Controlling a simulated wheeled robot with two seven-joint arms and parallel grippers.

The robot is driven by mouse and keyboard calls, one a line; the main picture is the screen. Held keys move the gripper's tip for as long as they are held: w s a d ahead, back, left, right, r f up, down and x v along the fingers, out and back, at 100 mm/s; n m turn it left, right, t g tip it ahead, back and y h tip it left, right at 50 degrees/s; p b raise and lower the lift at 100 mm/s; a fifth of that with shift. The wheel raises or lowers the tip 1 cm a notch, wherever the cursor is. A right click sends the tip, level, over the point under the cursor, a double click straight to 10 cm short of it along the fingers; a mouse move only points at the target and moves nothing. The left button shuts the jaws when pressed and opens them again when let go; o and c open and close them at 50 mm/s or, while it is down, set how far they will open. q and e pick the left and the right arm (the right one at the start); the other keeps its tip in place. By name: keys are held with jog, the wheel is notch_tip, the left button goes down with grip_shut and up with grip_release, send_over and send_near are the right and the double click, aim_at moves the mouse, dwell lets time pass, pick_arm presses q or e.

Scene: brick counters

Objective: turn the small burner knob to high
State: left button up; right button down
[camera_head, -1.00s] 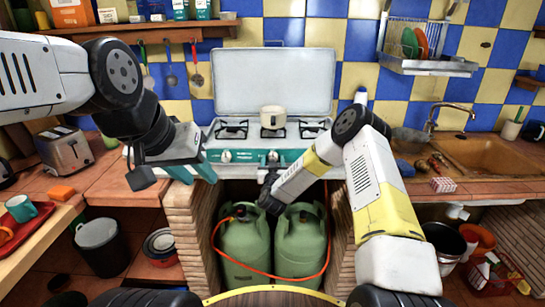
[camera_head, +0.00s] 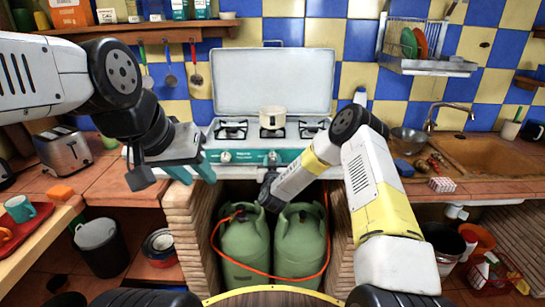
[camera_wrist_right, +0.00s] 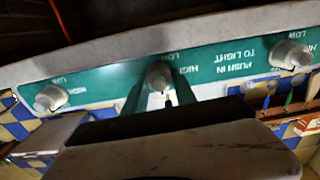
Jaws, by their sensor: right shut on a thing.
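The stove's teal front panel (camera_head: 245,157) carries a left knob (camera_head: 225,156) and a middle knob (camera_head: 273,157); my right arm hides the third in the head view. In the right wrist view, upside down, three white knobs show: one at the left (camera_wrist_right: 50,97), the middle one (camera_wrist_right: 158,76) and one at the right (camera_wrist_right: 290,54). My right gripper (camera_wrist_right: 160,92) is shut on the middle knob, a finger on each side. Which knob serves the small burner is not clear. My left gripper (camera_head: 193,171) is open and empty, left of the panel.
A cream pot (camera_head: 272,117) stands on the middle burner, before the raised white lid (camera_head: 272,80). Two green gas bottles (camera_head: 246,245) with an orange hose stand under the stove. A toaster (camera_head: 63,150) is at left, a sink (camera_head: 488,150) at right.

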jog(key=n, duration=0.4)
jog(key=shift+a, duration=0.15)
jog(key=n, duration=0.4)
jog(key=shift+f+n, duration=0.1)
jog(key=shift+n, duration=0.3)
jog(key=n, duration=0.5)
jog(key=shift+a+f, duration=0.1)
jog(key=shift+n, duration=1.7)
jog(key=shift+f, duration=0.1)
jog(key=c, duration=1)
grip_release()
jog(key=shift+s, duration=0.15)
